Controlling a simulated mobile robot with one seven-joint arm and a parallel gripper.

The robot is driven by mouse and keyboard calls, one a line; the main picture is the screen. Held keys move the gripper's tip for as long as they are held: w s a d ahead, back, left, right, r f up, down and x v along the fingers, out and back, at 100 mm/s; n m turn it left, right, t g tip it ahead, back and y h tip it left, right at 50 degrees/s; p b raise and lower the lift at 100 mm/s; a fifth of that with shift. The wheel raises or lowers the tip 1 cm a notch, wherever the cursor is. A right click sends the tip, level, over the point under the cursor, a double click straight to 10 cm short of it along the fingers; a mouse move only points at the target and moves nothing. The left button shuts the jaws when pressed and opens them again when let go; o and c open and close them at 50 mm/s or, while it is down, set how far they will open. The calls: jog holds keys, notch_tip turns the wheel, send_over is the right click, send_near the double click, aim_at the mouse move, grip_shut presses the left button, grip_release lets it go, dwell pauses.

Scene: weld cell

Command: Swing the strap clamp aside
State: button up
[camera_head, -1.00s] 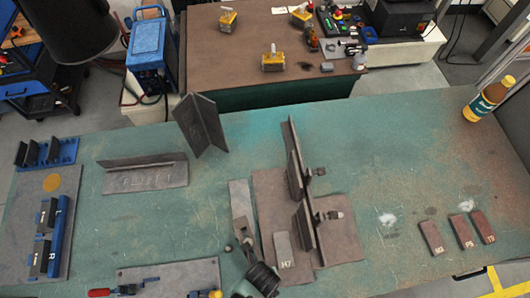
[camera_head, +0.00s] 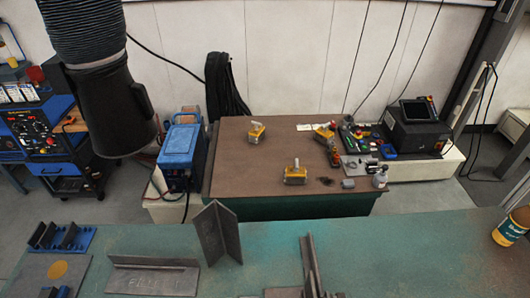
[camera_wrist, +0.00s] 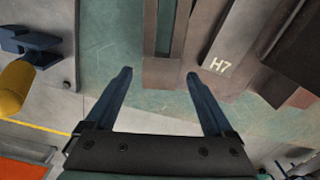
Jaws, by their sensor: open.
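The strap clamp (camera_wrist: 163,72) shows in the wrist view as a brown-grey bar with a long slot, pointing toward my gripper. My gripper (camera_wrist: 159,78) is open, with one dark blue finger on each side of the bar's near end. Nothing is held. I cannot tell whether the fingers touch the bar or how far above it they are.
Dark steel parts (camera_wrist: 293,60) stand at the right of the wrist view. A yellow-handled clamp (camera_wrist: 14,88) is at its left. In the head view, an upright angle piece (camera_head: 217,232) and a flanged plate (camera_head: 152,277) stand on the green table (camera_head: 400,250).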

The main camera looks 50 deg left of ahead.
notch_tip(320, 180, up, 12)
jog(key=shift+r, duration=0.15)
dwell(0.4)
dwell(0.5)
